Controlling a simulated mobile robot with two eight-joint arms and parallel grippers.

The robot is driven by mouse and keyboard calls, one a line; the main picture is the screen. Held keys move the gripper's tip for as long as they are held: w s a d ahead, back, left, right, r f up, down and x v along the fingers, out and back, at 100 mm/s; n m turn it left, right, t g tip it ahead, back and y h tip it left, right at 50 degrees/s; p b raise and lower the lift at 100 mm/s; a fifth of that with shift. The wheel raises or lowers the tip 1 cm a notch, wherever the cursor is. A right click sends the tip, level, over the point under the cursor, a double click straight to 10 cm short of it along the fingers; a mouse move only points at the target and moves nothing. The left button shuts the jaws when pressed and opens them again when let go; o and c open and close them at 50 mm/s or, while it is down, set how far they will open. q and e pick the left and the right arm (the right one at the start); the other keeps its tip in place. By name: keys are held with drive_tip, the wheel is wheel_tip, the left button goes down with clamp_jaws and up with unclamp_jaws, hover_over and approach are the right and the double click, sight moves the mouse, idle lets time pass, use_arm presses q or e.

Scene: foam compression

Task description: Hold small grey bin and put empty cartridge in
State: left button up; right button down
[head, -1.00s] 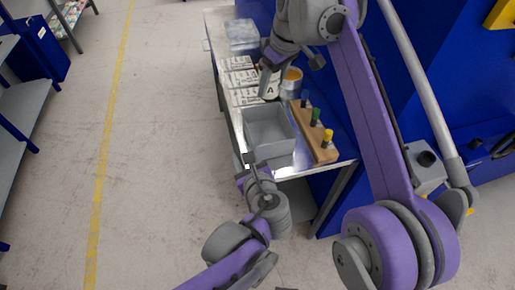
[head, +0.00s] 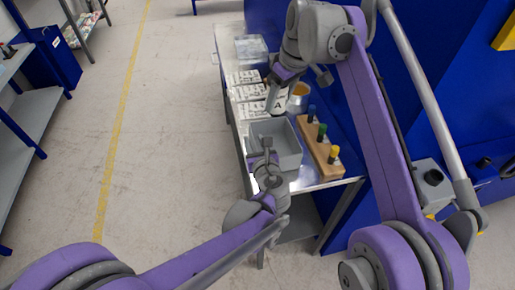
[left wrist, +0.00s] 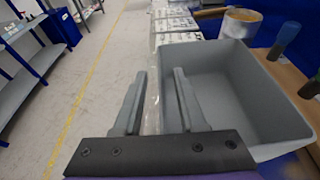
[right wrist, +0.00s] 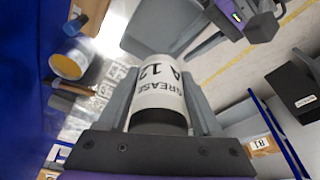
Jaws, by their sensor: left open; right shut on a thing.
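The small grey bin (head: 288,150) stands upright at the near end of the metal table. It looks empty in the left wrist view (left wrist: 240,85). My left gripper (head: 264,147) is open at the bin's left side; in the left wrist view its jaws (left wrist: 156,75) are apart, one outside the bin and the other overlapping the left wall. I cannot tell whether they touch it. My right gripper (right wrist: 160,75) is shut on the white cartridge (right wrist: 158,92), marked "GREASE A 12". The cartridge (head: 277,103) is held beyond the bin's far edge, not over its opening.
A wooden block (head: 318,148) with blue, green and yellow-topped items stands right of the bin. An open round can (head: 298,92) stands behind it. White labelled boxes (head: 247,92) and a clear container (head: 250,47) lie farther back. The floor at left is clear.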

use_arm(q)
drive_tip(key=shift+w+a+f, duration=0.1)
drive_tip(key=shift+w, duration=0.2)
clamp_jaws()
idle(1.3)
